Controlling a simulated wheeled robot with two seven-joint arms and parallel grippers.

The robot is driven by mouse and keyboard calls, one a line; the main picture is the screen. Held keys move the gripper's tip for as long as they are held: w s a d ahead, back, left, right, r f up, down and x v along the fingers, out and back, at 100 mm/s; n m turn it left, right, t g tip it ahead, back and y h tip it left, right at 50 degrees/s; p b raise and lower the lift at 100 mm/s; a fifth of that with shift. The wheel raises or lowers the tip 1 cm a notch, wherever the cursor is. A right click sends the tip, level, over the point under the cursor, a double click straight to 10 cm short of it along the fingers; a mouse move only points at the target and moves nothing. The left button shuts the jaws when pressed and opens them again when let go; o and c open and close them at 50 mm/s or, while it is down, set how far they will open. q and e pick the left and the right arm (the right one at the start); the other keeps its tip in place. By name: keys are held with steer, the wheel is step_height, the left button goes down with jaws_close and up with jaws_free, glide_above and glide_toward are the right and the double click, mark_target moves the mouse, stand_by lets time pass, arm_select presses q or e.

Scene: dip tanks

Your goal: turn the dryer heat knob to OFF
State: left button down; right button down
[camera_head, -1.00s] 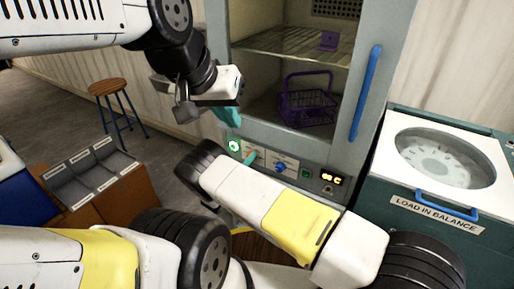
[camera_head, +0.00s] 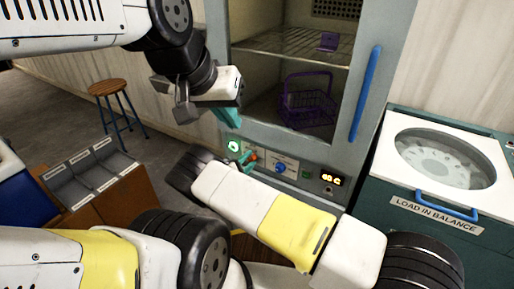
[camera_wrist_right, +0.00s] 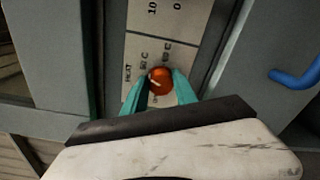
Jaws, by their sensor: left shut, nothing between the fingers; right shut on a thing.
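The dryer (camera_head: 236,75) is a grey-green cabinet with a control panel along its lower front. The orange-red heat knob (camera_wrist_right: 160,81) sits on a white plate with printed HEAT and temperature marks; it also shows in the head view (camera_head: 253,155). A pale pointer line on the knob points to the left in the wrist view. My right gripper (camera_wrist_right: 160,90) has its teal fingers shut on the knob, one on each side. The mark below the knob is partly hidden. My left gripper (camera_head: 230,116) is shut and empty, in front of the dryer's lower left edge.
A blue knob (camera_head: 280,169) and a lit display (camera_head: 331,179) are right of the heat knob. A blue door handle (camera_head: 366,92) stands out at the right. A purple basket (camera_head: 310,108) is inside the dryer. A spinner (camera_head: 440,205) stands at the right.

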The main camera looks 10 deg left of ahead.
steer(key=n, duration=0.5)
steer(key=shift+a, duration=0.15)
steer(key=n, duration=0.5)
steer(key=shift+a+n+h, duration=0.1)
steer(key=shift+n+h, duration=0.2)
steer(key=n, duration=1)
steer(key=shift+w+a+f+n, duration=0.1)
steer(key=shift+a+n, duration=0.05)
steer(key=shift+n, duration=0.15)
steer(key=c, duration=1)
jaws_free()
steer(key=shift+o, duration=0.2)
